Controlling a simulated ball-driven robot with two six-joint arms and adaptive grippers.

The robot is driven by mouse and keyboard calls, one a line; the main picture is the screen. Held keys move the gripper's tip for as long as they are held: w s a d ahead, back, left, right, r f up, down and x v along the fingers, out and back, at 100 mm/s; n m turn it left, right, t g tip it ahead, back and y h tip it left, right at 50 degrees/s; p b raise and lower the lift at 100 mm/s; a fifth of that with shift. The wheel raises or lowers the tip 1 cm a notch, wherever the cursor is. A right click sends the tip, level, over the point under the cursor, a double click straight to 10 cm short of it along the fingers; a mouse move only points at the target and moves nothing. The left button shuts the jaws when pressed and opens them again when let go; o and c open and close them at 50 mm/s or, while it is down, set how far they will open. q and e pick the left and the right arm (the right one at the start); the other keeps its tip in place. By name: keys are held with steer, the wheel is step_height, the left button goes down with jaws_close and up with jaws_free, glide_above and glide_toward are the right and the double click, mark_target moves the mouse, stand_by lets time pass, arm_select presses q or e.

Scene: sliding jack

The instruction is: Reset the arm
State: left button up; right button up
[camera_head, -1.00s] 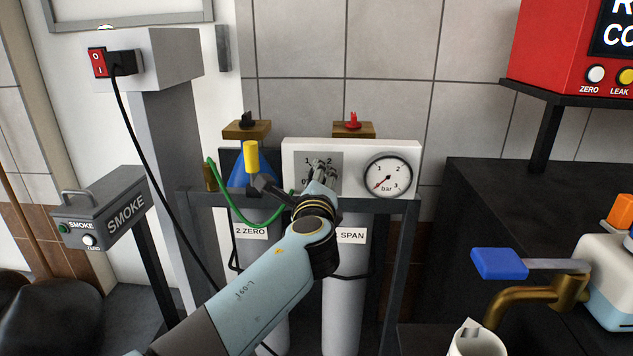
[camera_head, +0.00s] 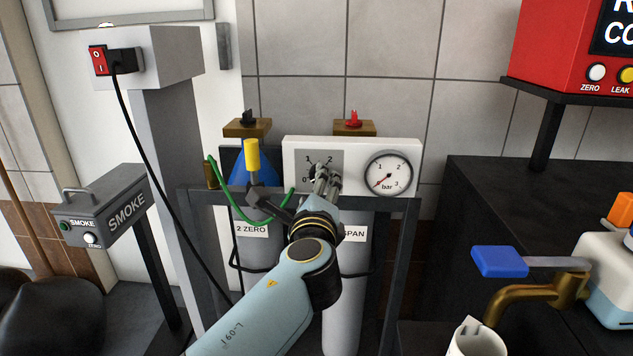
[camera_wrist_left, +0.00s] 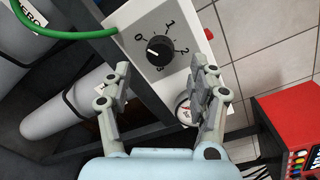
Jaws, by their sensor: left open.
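My left arm (camera_head: 275,300) reaches up from the bottom of the head view to the white panel (camera_head: 350,150). My left gripper (camera_head: 327,175) is in front of the panel's dial. In the left wrist view my left gripper (camera_wrist_left: 163,72) is open with nothing between its fingers. The black dial knob (camera_wrist_left: 158,50), with numbers around it, shows beyond the fingertips, and they look apart from it. In the head view the gripper partly covers the knob. My right gripper is in neither view.
A round gauge (camera_head: 388,175) sits to the right of the dial. A green hose (camera_head: 240,217) and a yellow-handled valve (camera_head: 252,155) are close to the left. Gas cylinders (camera_head: 343,300) stand below in a dark frame (camera_head: 402,240). A black bench (camera_head: 500,210) is at the right.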

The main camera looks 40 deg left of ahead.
arm_select(q)
steer(key=shift+v, duration=1.1)
steer(key=s+f+n+g+h, duration=0.15)
steer(key=s+f, duration=0.45)
steer(key=f, duration=0.6)
steer(key=s+f+g+h, duration=0.25)
steer(key=s+f, duration=0.45)
steer(key=f, duration=0.4)
steer(key=s+f+n+g+h, duration=0.1)
steer(key=s+f+g, duration=0.35)
steer(key=f, duration=0.75)
steer(key=s+f+n+g+h, duration=0.1)
steer(key=s+f+n, duration=0.4)
steer(key=s, duration=0.6)
steer(key=s+f+n+g+h, duration=0.1)
steer(key=s+f+n, duration=0.4)
steer(key=s, duration=0.6)
steer(key=s+d+f+n+g+h, duration=0.1)
steer(key=s+f+n, duration=0.4)
steer(key=s, duration=0.6)
steer(key=g+h, duration=0.1)
steer(key=g, duration=0.1)
steer(key=shift+s+g, duration=0.35)
